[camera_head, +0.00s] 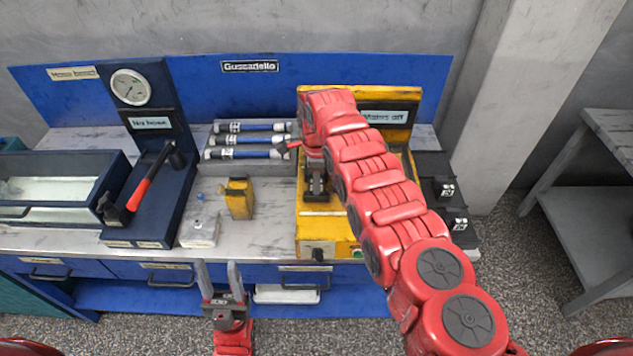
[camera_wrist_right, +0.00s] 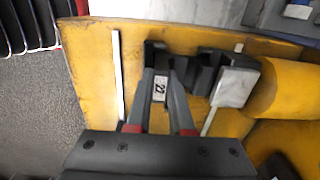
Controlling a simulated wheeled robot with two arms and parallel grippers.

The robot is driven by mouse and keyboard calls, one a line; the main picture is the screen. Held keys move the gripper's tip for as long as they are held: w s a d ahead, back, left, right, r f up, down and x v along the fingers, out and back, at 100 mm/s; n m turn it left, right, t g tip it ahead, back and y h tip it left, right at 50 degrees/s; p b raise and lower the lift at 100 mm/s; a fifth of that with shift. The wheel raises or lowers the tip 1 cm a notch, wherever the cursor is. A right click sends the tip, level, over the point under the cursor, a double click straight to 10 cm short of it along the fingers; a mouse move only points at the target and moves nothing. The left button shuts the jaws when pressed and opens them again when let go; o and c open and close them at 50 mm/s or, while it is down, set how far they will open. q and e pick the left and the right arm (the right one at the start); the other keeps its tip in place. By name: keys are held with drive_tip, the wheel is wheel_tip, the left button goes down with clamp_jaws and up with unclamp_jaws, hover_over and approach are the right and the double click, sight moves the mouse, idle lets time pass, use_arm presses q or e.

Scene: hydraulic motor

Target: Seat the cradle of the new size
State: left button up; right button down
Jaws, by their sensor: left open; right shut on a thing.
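The new cradle is a small dark block with a white label that reads 22 (camera_wrist_right: 158,88). My right gripper (camera_wrist_right: 166,80) is shut on it, low over the bed of the yellow machine (camera_wrist_right: 90,70). I cannot tell whether the cradle touches the bed or is fully down. A second dark block (camera_wrist_right: 204,70) stands just to its right in the right wrist view. In the head view my right gripper (camera_head: 316,185) points down at the yellow machine (camera_head: 310,225), and my arm hides much of it. My left gripper (camera_head: 218,278) is open and empty, in front of the bench.
Dark blocks with white labels (camera_head: 444,190) sit on a black stand right of the machine. Several hoses (camera_head: 250,141) lie in a grey rack behind. A yellow can (camera_head: 239,197), a pale block (camera_head: 200,230) and a red-handled press (camera_head: 140,193) stand to the left.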

drive_tip(key=shift+f, duration=0.1)
drive_tip(key=c, duration=0.7)
unclamp_jaws()
drive_tip(key=shift+r, duration=0.75)
wheel_tip(320, 180, up, 16)
drive_tip(key=p, duration=0.3)
